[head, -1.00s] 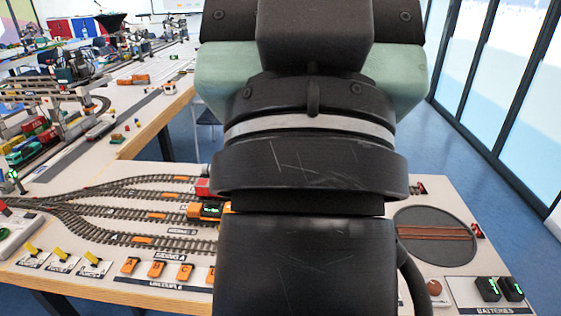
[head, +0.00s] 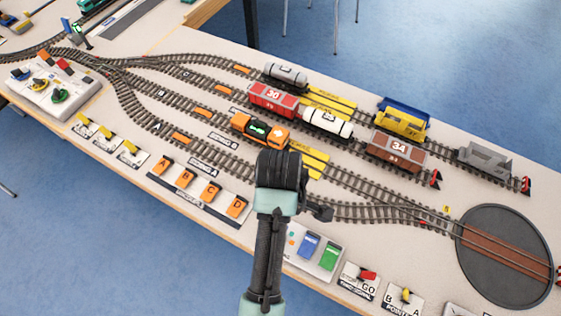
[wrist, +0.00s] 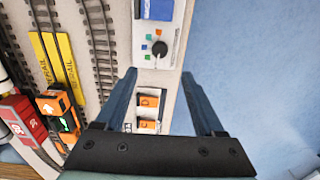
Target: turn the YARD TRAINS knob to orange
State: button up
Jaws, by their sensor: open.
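A black round knob (wrist: 160,48) sits on a pale panel (wrist: 146,62) in the wrist view. Small coloured squares, including orange, green and blue, lie around its picture-left side. Its label and pointer are too small to read. My gripper (wrist: 159,72) is open, with its two blue-grey fingers spread and empty. In the wrist view the knob shows just beyond and between the fingertips, apart from them. In the head view the panel (head: 296,256) shows partly behind my arm, which hides the knob and my fingers.
Blue (head: 308,245) and green (head: 329,257) blocks stand on the same panel. Orange lettered switches (head: 186,178) line the table edge to the left. An orange locomotive (head: 260,131) and several wagons stand on tracks behind. A turntable (head: 490,275) lies at the right.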

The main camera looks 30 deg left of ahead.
notch_tip(320, 180, down, 12)
jog(key=shift+s+r, duration=0.1)
dwell(0.4)
grip_shut()
